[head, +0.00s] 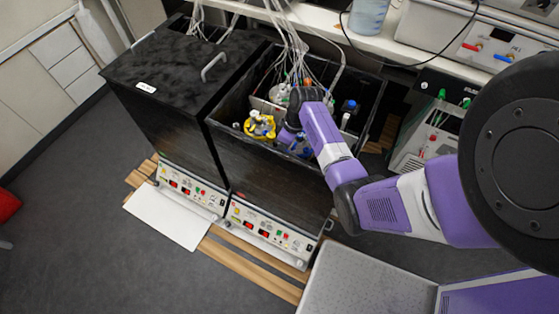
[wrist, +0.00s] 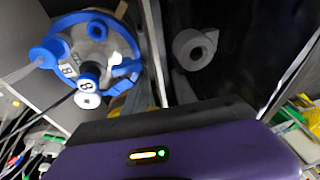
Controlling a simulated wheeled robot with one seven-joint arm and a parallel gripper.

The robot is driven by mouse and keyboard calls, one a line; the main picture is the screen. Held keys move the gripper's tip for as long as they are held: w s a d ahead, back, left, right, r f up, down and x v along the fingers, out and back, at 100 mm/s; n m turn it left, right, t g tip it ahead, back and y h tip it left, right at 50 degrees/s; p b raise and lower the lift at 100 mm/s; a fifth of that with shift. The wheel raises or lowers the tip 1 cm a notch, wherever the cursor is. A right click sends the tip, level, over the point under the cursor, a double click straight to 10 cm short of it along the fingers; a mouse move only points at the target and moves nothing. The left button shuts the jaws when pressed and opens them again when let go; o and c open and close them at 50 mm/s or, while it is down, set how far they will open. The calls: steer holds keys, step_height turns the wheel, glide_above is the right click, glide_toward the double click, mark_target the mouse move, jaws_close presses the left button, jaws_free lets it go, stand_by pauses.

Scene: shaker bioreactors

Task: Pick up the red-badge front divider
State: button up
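My gripper (head: 291,136) reaches down into the open black shaker box (head: 262,155), between the vessels. In the wrist view its purple body (wrist: 180,150) fills the bottom; its fingertips are hidden, so I cannot see whether it holds anything. A pale upright panel edge (wrist: 155,55), perhaps a divider, stands just beyond the gripper, right of a blue-ringed vessel (wrist: 95,50). I cannot make out a red badge on either panel.
A yellow-ringed vessel (head: 260,126) sits left of my gripper, and a blue-capped bottle (head: 349,106) stands to the right. Tubes and cables (head: 292,45) hang into the box from above. A closed black box (head: 165,62) stands to the left.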

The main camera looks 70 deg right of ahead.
jaws_close()
stand_by(0.4)
